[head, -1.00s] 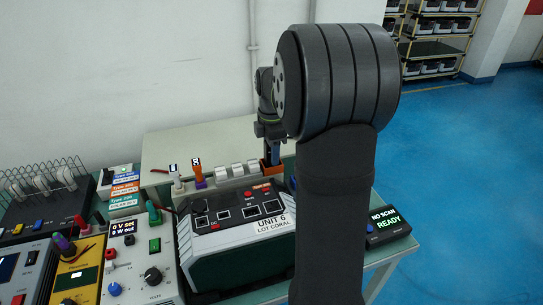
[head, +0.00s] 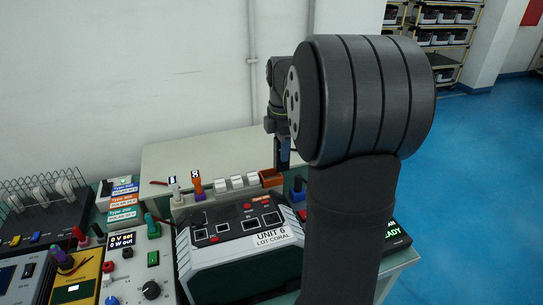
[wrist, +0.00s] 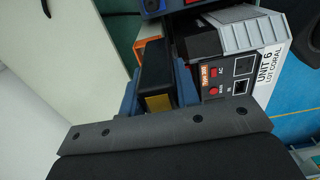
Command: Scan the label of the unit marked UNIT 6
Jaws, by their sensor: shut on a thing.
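The unit marked UNIT 6, LOT CORAL (head: 225,255) stands in the middle of the bench, its white label facing the head camera. It also shows in the wrist view (wrist: 230,75), with the label on its right side. My gripper (head: 283,158) is behind the unit, beside an orange holder (head: 270,178). In the wrist view my gripper (wrist: 156,82) is shut on a black block with a yellow patch (wrist: 156,68), likely the scanner. The block's far end is hard to make out. A small display (head: 396,236) right of the unit is partly hidden by my arm.
White blocks (head: 237,182) and handled tools (head: 197,184) stand in a row behind the unit. A supply (head: 138,268) and a yellow instrument (head: 80,285) are close on the left. A blue-based thing (head: 297,190) stands right of the orange holder. The bench behind is mostly clear.

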